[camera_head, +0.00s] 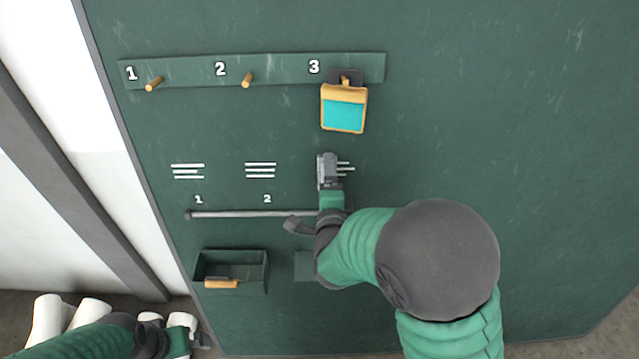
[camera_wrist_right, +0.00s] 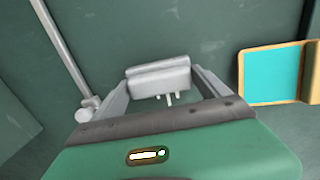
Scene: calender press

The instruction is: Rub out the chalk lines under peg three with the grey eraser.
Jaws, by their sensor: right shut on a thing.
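My right gripper (camera_head: 328,172) is at the green board below peg three (camera_head: 345,79), shut on the grey eraser (camera_wrist_right: 158,78). In the right wrist view the eraser lies across between the two fingers (camera_wrist_right: 160,85). Short white chalk lines (camera_head: 346,169) show just to the right of the gripper in the head view, and their ends (camera_wrist_right: 168,99) show beside the eraser in the wrist view. The rest of these lines is hidden by the gripper and eraser. My left gripper (camera_head: 200,341) is low at the lower left, away from the board's marks; its jaws are unclear.
An orange-framed turquoise tag (camera_head: 344,108) hangs from peg three, above my right gripper. Pegs one (camera_head: 154,84) and two (camera_head: 247,80) are bare. Chalk lines one (camera_head: 188,171) and two (camera_head: 261,170) are whole. A rail (camera_head: 250,214) and an open box (camera_head: 260,272) are below.

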